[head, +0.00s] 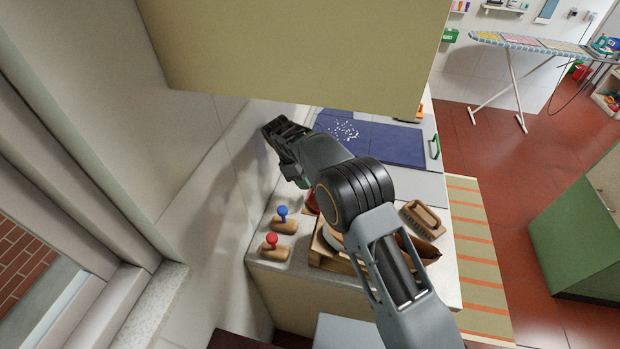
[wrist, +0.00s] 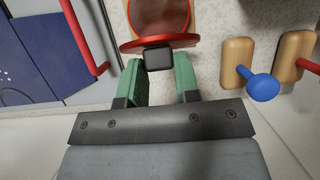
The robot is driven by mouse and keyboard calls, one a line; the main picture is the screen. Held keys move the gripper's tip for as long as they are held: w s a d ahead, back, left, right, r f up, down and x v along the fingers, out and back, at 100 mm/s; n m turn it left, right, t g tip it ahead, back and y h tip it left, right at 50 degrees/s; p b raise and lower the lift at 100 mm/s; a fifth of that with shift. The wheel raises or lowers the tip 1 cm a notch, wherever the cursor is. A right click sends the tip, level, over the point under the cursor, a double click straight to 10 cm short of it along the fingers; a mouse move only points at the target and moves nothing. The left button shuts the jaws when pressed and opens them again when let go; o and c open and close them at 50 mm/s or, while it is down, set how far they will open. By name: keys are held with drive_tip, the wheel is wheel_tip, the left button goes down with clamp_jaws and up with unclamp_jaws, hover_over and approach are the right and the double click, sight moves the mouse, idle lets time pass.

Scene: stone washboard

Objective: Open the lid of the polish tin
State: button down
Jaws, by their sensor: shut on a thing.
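The polish tin (wrist: 160,12) shows at the top of the wrist view as a red round rim with a dull red-brown inside. Its red lid (wrist: 128,45) is seen almost edge-on in front of the rim and stands tilted up from it. A black tab (wrist: 158,60) sticks out from the lid's edge. My gripper (wrist: 160,72), with green fingers, is shut on this tab, one finger on each side. In the head view only a red sliver of the tin (head: 311,201) shows beside my arm; my fingertips are hidden there.
Two wooden blocks with a blue knob (head: 283,212) and a red knob (head: 272,239) stand close by. A wooden crate (head: 325,257) and a brush (head: 425,218) lie to the right. A dark blue mat (head: 395,146) lies behind. A cabinet (head: 300,55) overhangs the counter.

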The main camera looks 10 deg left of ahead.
drive_tip(key=shift+s+a+f, duration=0.15)
drive_tip(key=shift+a+f, duration=0.15)
drive_tip(key=shift+a, duration=0.15)
drive_tip(key=c, duration=1.3)
unclamp_jaws()
drive_tip(key=o, duration=0.3)
drive_tip(key=shift+a, duration=0.15)
drive_tip(key=shift+o, duration=0.8)
drive_tip(key=shift+d, duration=0.2)
drive_tip(key=shift+r, duration=0.1)
wheel_tip(320, 180, up, 9)
drive_tip(key=b, duration=0.3)
hover_over(307, 199)
drive_tip(key=s+d+r+b, duration=0.2)
drive_tip(key=s+d+r, duration=0.2)
drive_tip(key=s, duration=0.4)
drive_tip(key=shift+s+d+b, duration=0.2)
drive_tip(key=shift+d+b, duration=0.2)
drive_tip(key=shift+d, duration=0.1)
